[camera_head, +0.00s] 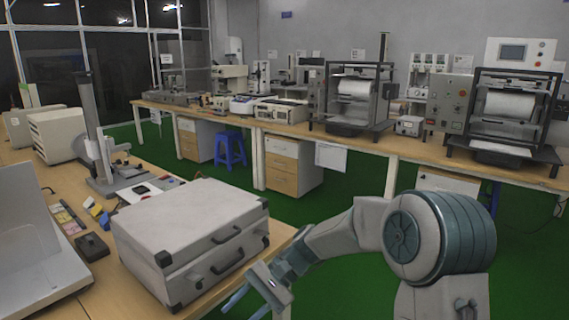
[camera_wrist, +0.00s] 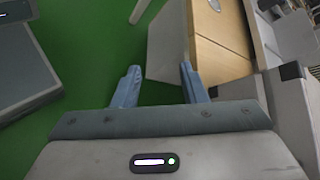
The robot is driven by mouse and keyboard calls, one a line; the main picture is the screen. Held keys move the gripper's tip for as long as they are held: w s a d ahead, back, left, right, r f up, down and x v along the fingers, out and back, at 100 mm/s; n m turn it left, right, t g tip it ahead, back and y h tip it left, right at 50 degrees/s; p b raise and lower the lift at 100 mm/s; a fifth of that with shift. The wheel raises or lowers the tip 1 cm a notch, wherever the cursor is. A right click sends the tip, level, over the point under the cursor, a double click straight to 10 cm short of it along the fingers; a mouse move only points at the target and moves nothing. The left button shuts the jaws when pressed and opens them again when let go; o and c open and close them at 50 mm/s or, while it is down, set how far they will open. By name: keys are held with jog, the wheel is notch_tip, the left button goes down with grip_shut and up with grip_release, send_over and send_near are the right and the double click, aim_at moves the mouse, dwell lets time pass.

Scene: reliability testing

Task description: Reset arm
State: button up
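My arm shows at the lower right of the head view, bent at the elbow and reaching left. My gripper (camera_head: 252,292) is low, in front of the right corner of the table that bears a grey-white case. In the wrist view my gripper (camera_wrist: 160,88) has its two blue fingers apart with nothing between them. Green floor and part of a wooden surface show beyond the fingertips. Whether my gripper touches the table edge cannot be told.
The closed case (camera_head: 190,235) stands close beside my gripper on the wooden table (camera_head: 60,285). A long bench (camera_head: 385,148) with test machines runs along the back wall. A blue stool (camera_head: 230,148) stands under it. Open green floor (camera_head: 340,275) lies between.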

jog(key=s+d+r+n+t+h+p, duration=0.1)
jog(key=s+d+r+t+h+p, duration=0.3)
jog(key=s+d+r, duration=0.3)
jog(key=s+d+r+n+t+h+p, duration=0.2)
jog(key=s+d+r+t+h+p, duration=0.2)
jog(key=d, duration=1.3)
jog(key=s+r+h+p, duration=0.2)
jog(key=s+r, duration=0.1)
jog(key=r, duration=0.1)
jog(key=shift+s+t+p, duration=0.3)
jog(key=shift+t+p, duration=0.05)
jog(key=shift+t, duration=0.05)
